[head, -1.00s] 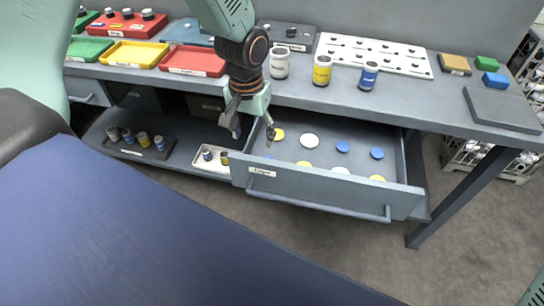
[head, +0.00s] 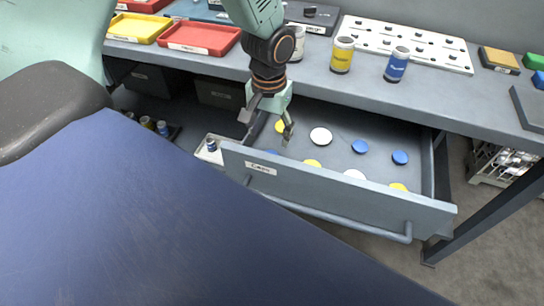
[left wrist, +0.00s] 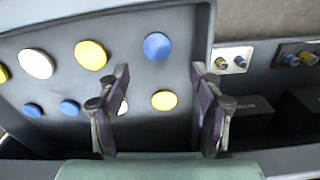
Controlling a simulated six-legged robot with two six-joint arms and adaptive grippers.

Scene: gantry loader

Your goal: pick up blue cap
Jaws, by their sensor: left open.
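The open grey drawer (head: 335,197) holds blue, white and yellow flat round caps in two rows. Two blue caps lie at the right of the back row, one (head: 360,147) and another (head: 400,158). A third blue cap (head: 272,152) is at the front left, partly hidden by the drawer front; it shows whole in the left wrist view (left wrist: 157,46). My left gripper (head: 266,133) is open and empty above the drawer's left end, fingers pointing down. In the left wrist view, its fingertips (left wrist: 160,71) straddle the space between that blue cap and a yellow cap (left wrist: 163,100).
On the bench above stand a yellow jar (head: 342,55), a blue jar (head: 397,65) and a white pegboard (head: 405,45). Red (head: 200,38) and yellow (head: 138,27) trays sit at left. A small white tray (head: 209,150) is left of the drawer. The drawer front wall rises before the caps.

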